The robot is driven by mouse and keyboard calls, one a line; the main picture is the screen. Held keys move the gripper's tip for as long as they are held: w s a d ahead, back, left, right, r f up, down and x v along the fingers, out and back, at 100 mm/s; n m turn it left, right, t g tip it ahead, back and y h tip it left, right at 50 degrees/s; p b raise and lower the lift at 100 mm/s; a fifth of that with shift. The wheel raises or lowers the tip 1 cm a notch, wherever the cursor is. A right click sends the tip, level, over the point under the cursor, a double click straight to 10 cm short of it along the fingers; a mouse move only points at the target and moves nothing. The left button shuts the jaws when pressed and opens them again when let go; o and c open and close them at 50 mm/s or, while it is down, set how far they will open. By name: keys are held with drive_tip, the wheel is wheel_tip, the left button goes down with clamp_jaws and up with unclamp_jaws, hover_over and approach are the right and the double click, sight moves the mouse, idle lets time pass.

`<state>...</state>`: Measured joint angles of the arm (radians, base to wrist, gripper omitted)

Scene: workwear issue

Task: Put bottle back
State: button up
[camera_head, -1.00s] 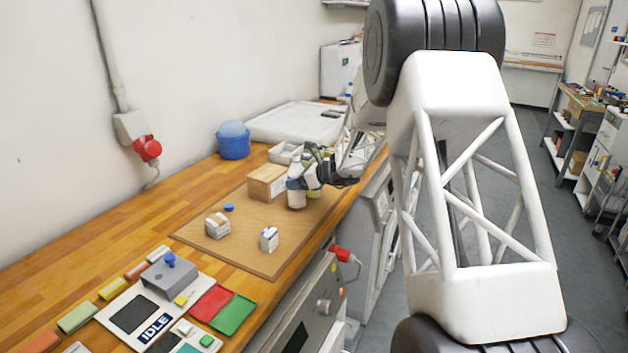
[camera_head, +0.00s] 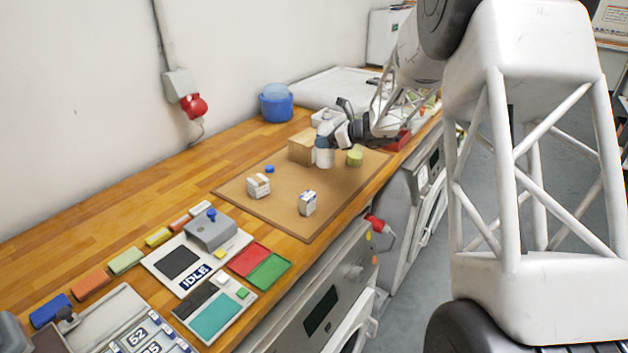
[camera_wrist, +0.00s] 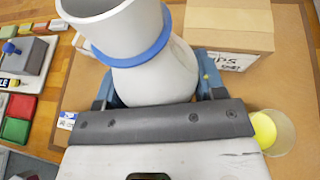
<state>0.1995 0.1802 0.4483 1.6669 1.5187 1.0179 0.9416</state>
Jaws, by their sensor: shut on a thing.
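A white bottle (camera_head: 325,156) is in my gripper at the brown mat's far end, right beside a cardboard box. In the wrist view the white bottle (camera_wrist: 150,75) shows a wide pale open end and a blue ring. My gripper (camera_wrist: 157,90) is shut on its body, a finger on each side. In the head view my gripper (camera_head: 328,140) is at the bottle's upper part. I cannot tell whether the bottle's base touches the mat.
The cardboard box (camera_head: 301,147) is close on the left; a yellow-green container (camera_head: 355,158) is to the right. A blue cap (camera_head: 269,169) and two small cartons (camera_head: 258,186) (camera_head: 307,203) lie nearer on the mat (camera_head: 280,215). A blue tub (camera_head: 276,104) stands behind.

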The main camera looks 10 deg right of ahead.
drive_tip(key=s+a+r+n+g, duration=0.1)
drive_tip(key=s+a+r, duration=0.1)
drive_tip(key=a+r, duration=0.3)
drive_tip(key=shift+s+a, duration=0.3)
drive_tip(key=shift+a, duration=0.2)
drive_tip(key=shift+f, duration=2.5)
drive_tip(key=shift+f, duration=2.5)
drive_tip(key=shift+f, duration=0.1)
drive_tip(key=o, duration=1.1)
